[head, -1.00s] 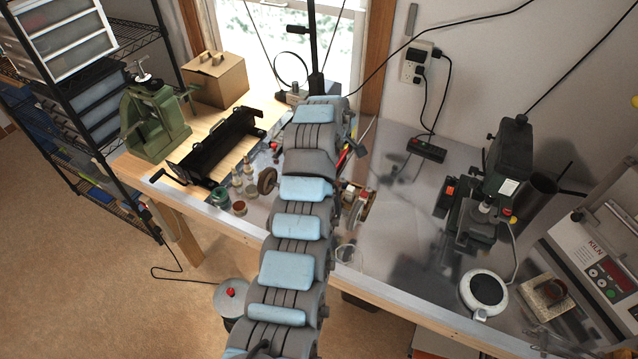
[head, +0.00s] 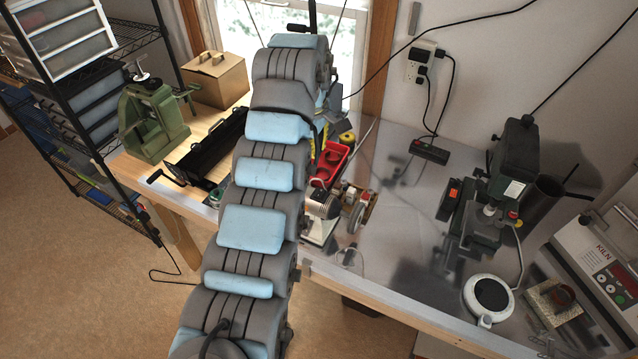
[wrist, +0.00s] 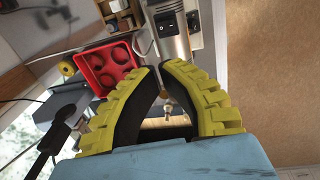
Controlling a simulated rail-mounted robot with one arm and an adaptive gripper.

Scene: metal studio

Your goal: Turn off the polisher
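The polisher (head: 321,205) stands on the bench just right of my arm in the head view, with a round wheel on its right side; my arm hides its left part. In the wrist view its silver body (wrist: 178,50) is at the top centre, with a black rocker switch (wrist: 166,22) on it. I cannot tell the switch's position. My gripper (wrist: 158,67) has yellow ribbed fingers whose tips come together just below the polisher's body in the picture. Nothing shows between them. The gripper is mostly hidden behind my arm in the head view.
A red tray (head: 331,160) lies behind the polisher, with a yellow roll (head: 347,137) beside it. A green drill press (head: 503,180), a white round device (head: 488,294) and a kiln (head: 600,262) stand to the right. The metal bench top (head: 400,235) between is clear.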

